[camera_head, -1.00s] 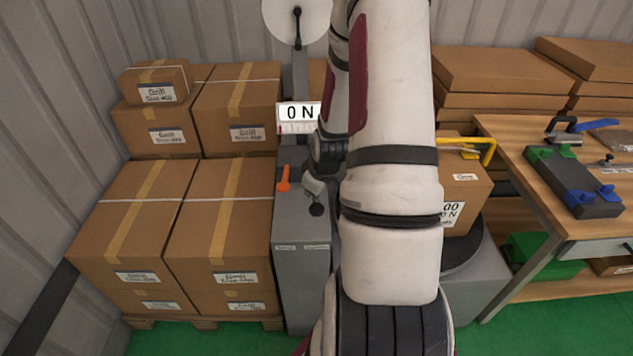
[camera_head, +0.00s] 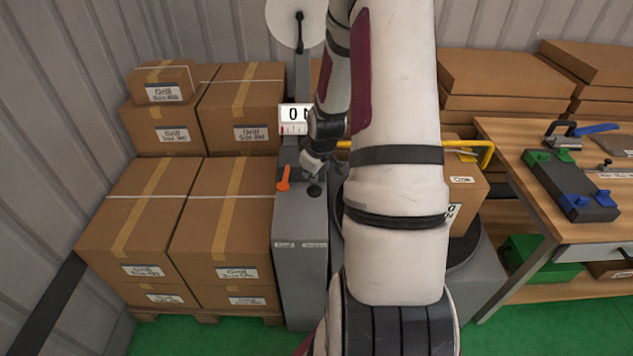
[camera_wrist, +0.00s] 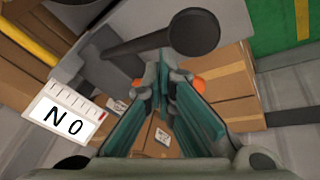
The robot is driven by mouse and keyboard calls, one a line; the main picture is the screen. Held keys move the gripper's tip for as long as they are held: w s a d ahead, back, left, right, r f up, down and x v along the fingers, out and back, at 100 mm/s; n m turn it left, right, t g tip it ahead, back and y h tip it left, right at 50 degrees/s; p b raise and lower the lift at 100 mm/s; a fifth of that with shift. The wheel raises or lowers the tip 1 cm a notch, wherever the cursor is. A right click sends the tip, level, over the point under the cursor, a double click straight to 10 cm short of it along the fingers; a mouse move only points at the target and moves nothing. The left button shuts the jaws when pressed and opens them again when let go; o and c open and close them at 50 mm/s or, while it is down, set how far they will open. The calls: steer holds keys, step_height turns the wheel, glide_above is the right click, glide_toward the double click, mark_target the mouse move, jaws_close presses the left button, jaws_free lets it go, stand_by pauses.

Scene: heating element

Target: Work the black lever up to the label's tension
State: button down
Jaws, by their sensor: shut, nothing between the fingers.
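In the wrist view, the lever's round knob (camera_wrist: 193,33) and dark shaft lie just beyond my fingertips. My gripper (camera_wrist: 163,66) is shut and empty; I cannot tell whether it touches the lever. In the head view, my gripper (camera_head: 313,165) is beside the knob, partly hidden by my arm. The display (camera_head: 292,117) reads 0, also in the wrist view (camera_wrist: 68,118).
Stacked cartons (camera_head: 225,225) stand close to the machine's left. A yellow bar (camera_head: 470,150) and a labelled box (camera_head: 465,190) are to the right. A workbench (camera_head: 530,185) with a clamp fixture stands farther right. My arm blocks the middle.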

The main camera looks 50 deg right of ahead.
steer(key=shift+w+d+r+p, duration=0.1)
steer(key=shift+d+r+p, duration=0.1)
steer(key=shift+r, duration=0.25)
steer(key=shift+w+d+r+p, duration=0.1)
steer(key=shift+r+p, duration=0.05)
steer(key=shift+r, duration=0.3)
steer(key=r, duration=0.1)
steer(key=w+d+r+p, duration=0.1)
steer(key=r, duration=0.1)
steer(key=r+p, duration=0.1)
steer(key=shift+w+d+r, duration=0.15)
steer(key=shift+d+r, duration=0.05)
steer(key=shift+r, duration=0.1)
stand_by(0.6)
